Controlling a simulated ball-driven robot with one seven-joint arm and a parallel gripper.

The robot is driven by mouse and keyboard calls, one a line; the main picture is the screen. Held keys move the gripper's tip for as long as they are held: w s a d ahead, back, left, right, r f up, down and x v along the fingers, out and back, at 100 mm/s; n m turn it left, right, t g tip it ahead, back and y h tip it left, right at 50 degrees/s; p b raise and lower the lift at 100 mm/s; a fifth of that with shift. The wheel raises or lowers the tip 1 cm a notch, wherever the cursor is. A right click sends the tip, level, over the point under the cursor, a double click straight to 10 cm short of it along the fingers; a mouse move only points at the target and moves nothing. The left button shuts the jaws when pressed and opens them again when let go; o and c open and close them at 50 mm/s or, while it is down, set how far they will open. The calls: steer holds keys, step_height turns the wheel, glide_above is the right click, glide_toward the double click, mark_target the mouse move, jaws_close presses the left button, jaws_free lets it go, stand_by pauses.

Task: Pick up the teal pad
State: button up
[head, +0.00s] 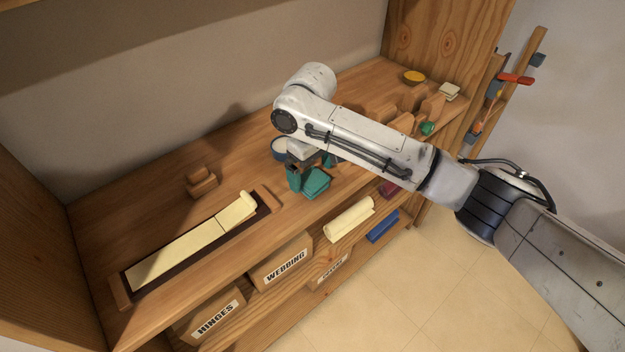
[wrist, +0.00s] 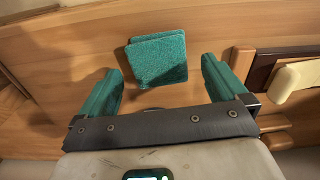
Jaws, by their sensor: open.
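The teal pad (wrist: 158,58) lies on the wooden bench top, square and fuzzy, and seems to be a stack of two layers slightly out of line. In the head view the teal pad (head: 316,182) is near the bench's front edge, beside my gripper. My gripper (wrist: 160,82) is open, with teal fingers left and right of the pad in the wrist view and nothing between them. In the head view the gripper (head: 308,176) points down; its far finger is partly hidden by my arm. I cannot tell the exact height of the fingertips.
Labelled bins (head: 283,262) sit below the front edge.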

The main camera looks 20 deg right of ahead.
steer(key=shift+f, duration=0.9)
steer(key=c, duration=1.1)
steer(key=shift+r, duration=0.15)
steer(key=shift+r, duration=0.6)
steer(key=s+a+r, duration=0.3)
steer(key=r, duration=0.1)
steer(key=s+a+r+p, duration=0.1)
steer(key=s+a+r, duration=0.5)
steer(key=a+r, duration=0.1)
steer(key=shift+s+r+p, duration=0.3)
steer(key=shift+s+p, duration=0.05)
steer(key=shift+s, duration=0.05)
